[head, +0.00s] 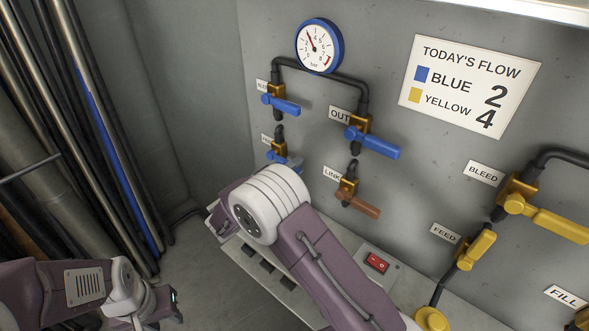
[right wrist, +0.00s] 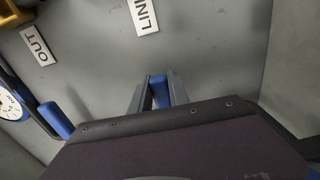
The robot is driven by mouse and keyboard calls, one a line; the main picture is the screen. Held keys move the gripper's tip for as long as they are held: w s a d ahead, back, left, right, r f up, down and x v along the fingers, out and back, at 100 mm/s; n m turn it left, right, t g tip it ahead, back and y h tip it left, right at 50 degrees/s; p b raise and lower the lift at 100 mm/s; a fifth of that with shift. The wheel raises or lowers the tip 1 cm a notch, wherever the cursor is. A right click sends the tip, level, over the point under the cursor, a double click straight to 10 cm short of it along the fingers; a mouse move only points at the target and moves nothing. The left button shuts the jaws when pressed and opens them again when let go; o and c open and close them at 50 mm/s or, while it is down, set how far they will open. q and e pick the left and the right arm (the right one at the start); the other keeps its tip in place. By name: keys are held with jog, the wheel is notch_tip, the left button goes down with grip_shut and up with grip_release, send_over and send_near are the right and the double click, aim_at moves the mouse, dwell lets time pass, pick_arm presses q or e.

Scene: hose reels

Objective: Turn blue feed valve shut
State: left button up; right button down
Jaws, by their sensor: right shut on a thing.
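The blue feed valve (head: 279,151) is on the wall at the left, on the pipe below the upper-left blue valve. Its brass body and part of its blue handle show in the head view; the rest is hidden behind my right wrist. In the right wrist view my right gripper (right wrist: 160,80) has its two grey fingers on either side of the blue handle (right wrist: 160,94) and is shut on it. In the head view the right fingers are hidden. My left gripper (head: 160,308) is low at the left, away from the valves, and its fingers do not show clearly.
Nearby are the upper-left blue valve (head: 279,101), the OUT valve (head: 372,141), the LINK valve (head: 357,198) with its brown handle, and a gauge (head: 319,45). Yellow valves (head: 540,216) are at the right. A red switch (head: 376,263) sits on the ledge. Pipes (head: 80,110) stand at the left.

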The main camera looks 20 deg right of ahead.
jog(key=c, duration=1.2)
grip_release()
jog(key=shift+s+f, duration=0.1)
jog(key=shift+c, duration=0.2)
jog(key=shift+a, duration=0.1)
jog(key=v, duration=0.9)
